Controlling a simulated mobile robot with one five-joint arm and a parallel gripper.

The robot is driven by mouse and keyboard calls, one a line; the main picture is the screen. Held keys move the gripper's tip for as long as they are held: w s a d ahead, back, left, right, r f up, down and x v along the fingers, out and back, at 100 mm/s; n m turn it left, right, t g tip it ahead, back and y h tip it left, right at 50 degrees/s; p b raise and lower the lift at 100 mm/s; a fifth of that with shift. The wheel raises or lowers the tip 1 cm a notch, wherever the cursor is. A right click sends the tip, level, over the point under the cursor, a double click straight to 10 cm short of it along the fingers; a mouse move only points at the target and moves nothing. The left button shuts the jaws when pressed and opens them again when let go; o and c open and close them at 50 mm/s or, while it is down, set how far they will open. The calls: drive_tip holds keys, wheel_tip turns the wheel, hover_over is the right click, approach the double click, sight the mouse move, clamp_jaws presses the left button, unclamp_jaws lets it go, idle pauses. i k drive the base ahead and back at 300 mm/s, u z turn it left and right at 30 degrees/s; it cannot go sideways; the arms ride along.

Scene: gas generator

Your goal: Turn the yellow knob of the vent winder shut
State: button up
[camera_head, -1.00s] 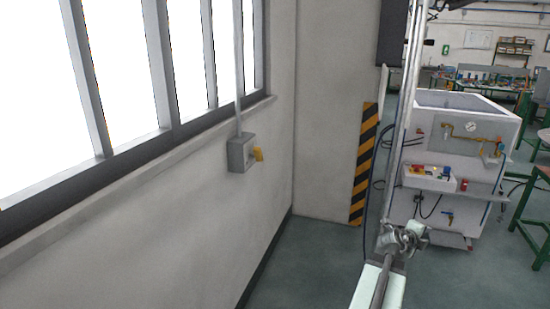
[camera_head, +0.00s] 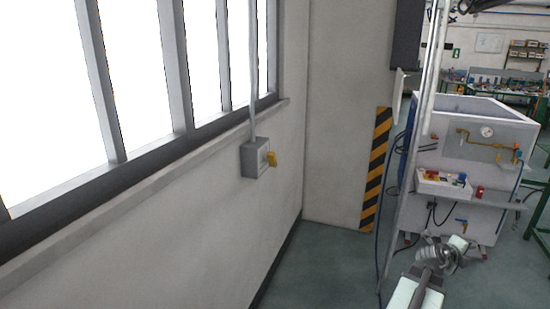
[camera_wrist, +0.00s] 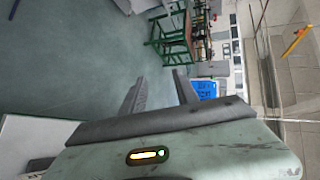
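The vent winder is a small grey box (camera_head: 254,159) on the wall below the window, with a conduit running up from it. The winder is not visible in the wrist view. In the head view my arm is low at the right, well apart from the knob.
A grey generator cabinet (camera_head: 460,190) with gauge, pipes and a switch box stands at the right. A black-yellow striped strip (camera_head: 376,170) marks the wall corner. Floor (camera_head: 320,265) between wall and cabinet is clear. Green-framed tables (camera_wrist: 170,38) stand beyond.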

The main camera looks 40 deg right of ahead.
sight(270, 157)
drive_tip(key=i, duration=0.9)
drive_tip(key=z, duration=0.05)
